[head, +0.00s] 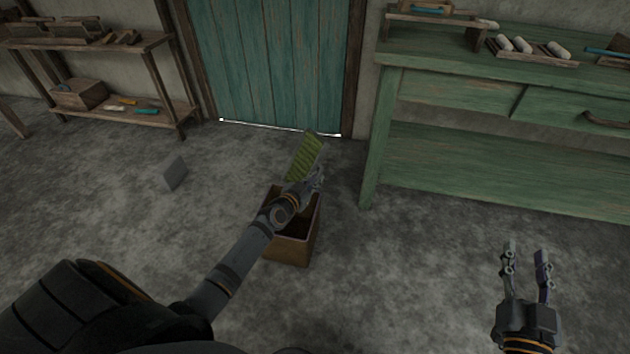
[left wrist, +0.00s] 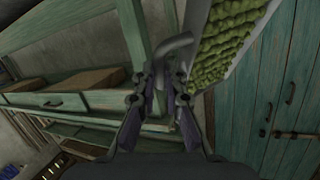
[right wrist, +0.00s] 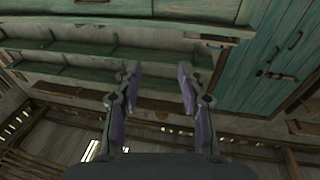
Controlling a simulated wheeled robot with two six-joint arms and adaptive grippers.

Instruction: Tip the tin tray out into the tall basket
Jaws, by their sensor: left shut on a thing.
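The tin tray (head: 318,153) is in the head view, tilted steeply above the far side of the tall basket, with green stuff on its face. In the left wrist view, green lumpy stuff (left wrist: 220,42) fills the tray, beside its grey rim (left wrist: 252,48). My left gripper (head: 316,180) is shut on the tray's grey handle (left wrist: 174,46). The tall basket (head: 290,250) is a brown, open-topped box on the floor; my left forearm hides part of its opening. The part of its inside that shows is dark. My right gripper (head: 527,252) is open and empty, far to the right.
A green workbench (head: 470,60) stands at the right, with white rolls in a rack (head: 530,52) on top. A wooden shelf (head: 90,44) stands at the left. A grey block (head: 174,173) lies on the floor. The floor around the basket is clear.

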